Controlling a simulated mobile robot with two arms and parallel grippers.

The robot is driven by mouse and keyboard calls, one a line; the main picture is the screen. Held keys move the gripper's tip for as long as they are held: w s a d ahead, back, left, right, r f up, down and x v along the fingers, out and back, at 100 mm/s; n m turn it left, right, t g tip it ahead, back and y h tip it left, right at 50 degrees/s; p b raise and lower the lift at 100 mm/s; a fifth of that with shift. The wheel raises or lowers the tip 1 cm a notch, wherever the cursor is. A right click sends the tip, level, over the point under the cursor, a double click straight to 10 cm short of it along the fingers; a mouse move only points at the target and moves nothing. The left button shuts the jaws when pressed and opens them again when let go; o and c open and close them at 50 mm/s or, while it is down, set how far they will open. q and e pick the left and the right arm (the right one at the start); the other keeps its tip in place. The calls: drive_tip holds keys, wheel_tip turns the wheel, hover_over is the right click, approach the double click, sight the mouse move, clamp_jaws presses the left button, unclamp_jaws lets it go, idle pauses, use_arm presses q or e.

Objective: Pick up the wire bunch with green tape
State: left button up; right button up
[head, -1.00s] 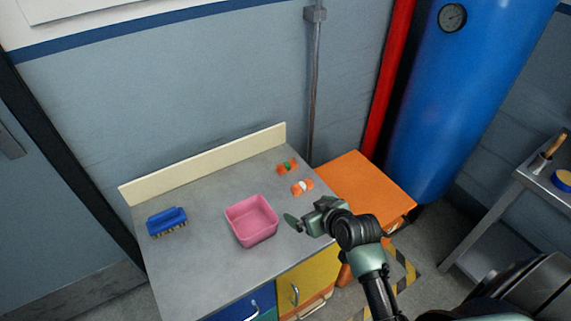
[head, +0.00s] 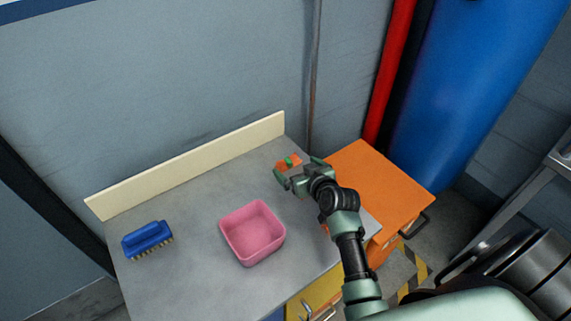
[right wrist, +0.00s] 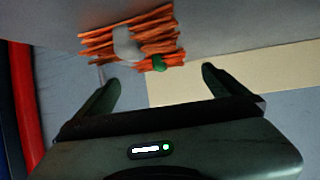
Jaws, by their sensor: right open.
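The wire bunch with green tape (head: 288,161) is a small orange bundle near the back right corner of the grey counter. In the right wrist view its green tape (right wrist: 159,63) shows at the edge of the white-taped bunch, which covers much of it. The orange wire bunch with white tape (right wrist: 126,42) is nearer the wrist camera; in the head view my right gripper hides it. My right gripper (head: 298,172) is open and empty, above the counter close to both bunches. My left gripper is out of view.
A pink bin (head: 252,232) stands mid-counter, left of my right arm. A blue brush (head: 147,238) lies at the left. A cream backboard (head: 190,165) runs along the back edge. An orange cabinet (head: 378,185) stands to the right. The front left of the counter is clear.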

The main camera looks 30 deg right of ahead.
sight(289, 161)
drive_tip(key=shift+x, duration=1.2)
drive_tip(key=x, duration=0.4)
drive_tip(key=shift+w, duration=0.35)
drive_tip(key=c, duration=1.3)
